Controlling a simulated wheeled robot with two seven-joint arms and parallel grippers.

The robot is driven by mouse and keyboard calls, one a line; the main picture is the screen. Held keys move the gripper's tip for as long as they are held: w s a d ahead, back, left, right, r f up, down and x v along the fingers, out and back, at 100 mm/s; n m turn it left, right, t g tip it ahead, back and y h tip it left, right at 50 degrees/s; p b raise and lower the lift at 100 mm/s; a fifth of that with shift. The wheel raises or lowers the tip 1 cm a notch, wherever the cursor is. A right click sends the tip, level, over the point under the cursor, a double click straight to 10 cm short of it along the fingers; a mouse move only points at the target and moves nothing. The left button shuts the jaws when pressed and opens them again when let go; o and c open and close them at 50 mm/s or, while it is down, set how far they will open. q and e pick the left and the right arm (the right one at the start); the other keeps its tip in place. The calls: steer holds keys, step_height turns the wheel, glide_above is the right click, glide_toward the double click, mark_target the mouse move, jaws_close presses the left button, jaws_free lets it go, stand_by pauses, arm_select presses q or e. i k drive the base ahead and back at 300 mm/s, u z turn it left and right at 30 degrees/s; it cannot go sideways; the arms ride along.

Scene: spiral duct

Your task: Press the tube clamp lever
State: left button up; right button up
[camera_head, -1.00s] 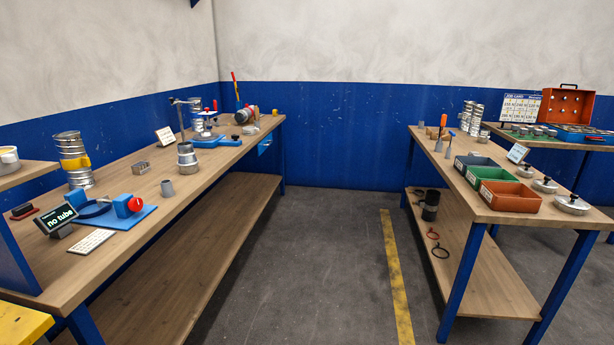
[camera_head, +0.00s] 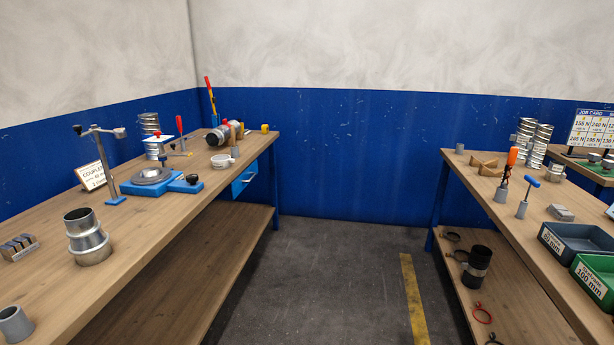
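Neither of my grippers is in view. At the far end of the left bench, a tall lever (camera_head: 210,96) with a red top and blue lower part stands upright. Beside its foot lies a silver and black tube-like part (camera_head: 217,135) with red on it. Nearer, a blue fixture (camera_head: 160,181) holds a grey ring, and a smaller red-handled lever (camera_head: 180,126) stands upright behind it. I cannot tell for sure which lever is the tube clamp's; the clamp itself is too small to make out.
The left bench (camera_head: 150,250) also carries a stepped silver duct piece (camera_head: 87,238), a grey cup (camera_head: 14,323) and a metal stand (camera_head: 103,160). The right bench (camera_head: 500,220) holds tools and bins (camera_head: 580,245). The floor aisle (camera_head: 330,270) between them is clear.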

mark_target(214, 101)
steer(key=i, duration=3.25)
steer(key=u, duration=1.35)
